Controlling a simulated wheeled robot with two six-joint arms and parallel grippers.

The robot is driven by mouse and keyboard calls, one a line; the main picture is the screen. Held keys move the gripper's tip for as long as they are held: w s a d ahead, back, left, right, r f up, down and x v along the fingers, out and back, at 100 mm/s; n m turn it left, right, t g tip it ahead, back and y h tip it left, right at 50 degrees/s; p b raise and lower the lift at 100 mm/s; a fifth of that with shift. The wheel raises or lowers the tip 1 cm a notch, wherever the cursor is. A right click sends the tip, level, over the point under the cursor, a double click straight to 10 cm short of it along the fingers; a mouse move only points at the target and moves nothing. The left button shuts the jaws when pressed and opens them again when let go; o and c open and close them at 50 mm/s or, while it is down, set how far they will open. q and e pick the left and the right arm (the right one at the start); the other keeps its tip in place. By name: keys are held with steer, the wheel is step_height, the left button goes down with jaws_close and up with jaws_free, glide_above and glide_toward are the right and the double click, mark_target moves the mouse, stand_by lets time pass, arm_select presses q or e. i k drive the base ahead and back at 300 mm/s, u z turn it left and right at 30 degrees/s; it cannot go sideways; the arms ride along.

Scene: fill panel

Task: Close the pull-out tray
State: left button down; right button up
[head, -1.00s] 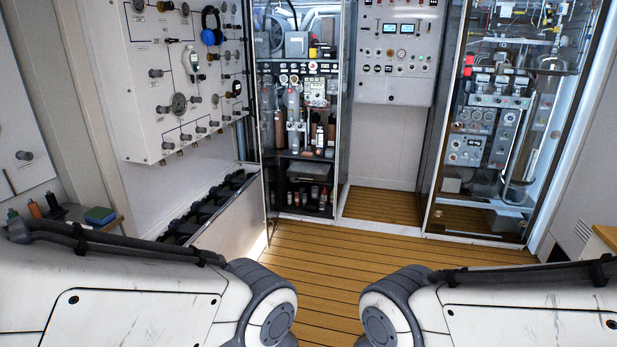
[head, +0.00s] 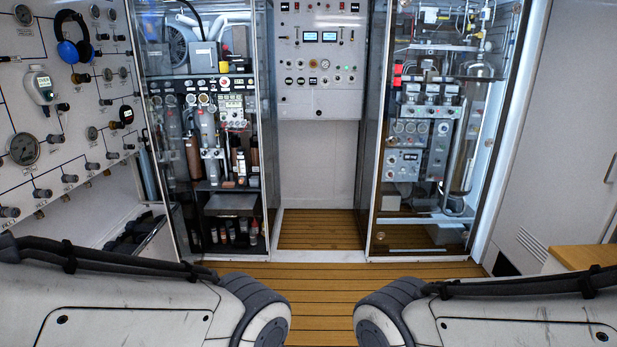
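I cannot tell for sure which thing is the pull-out tray. In the head view, a grey tray-like shelf (head: 230,205) sits low inside the left glass-fronted cabinet (head: 205,187), above several small bottles. At the lower left, a pale-edged bin with dark contents (head: 134,232) stands along the wall, partly cut off by my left arm. Both my arms show only as white upper links at the bottom. Neither gripper is in view.
A right glass-fronted cabinet (head: 425,150) holds gauges and pipes. A control panel (head: 320,60) hangs between the cabinets over an empty recess. A gauge panel (head: 60,110) with blue headphones (head: 75,45) is at left. A wooden surface (head: 585,256) is at right. The plank floor (head: 330,290) ahead is clear.

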mark_target(222, 203)
steer(key=z, duration=0.1)
steer(key=i, duration=1.95)
steer(key=u, duration=0.45)
steer(key=i, duration=1.55)
steer(key=u, duration=0.35)
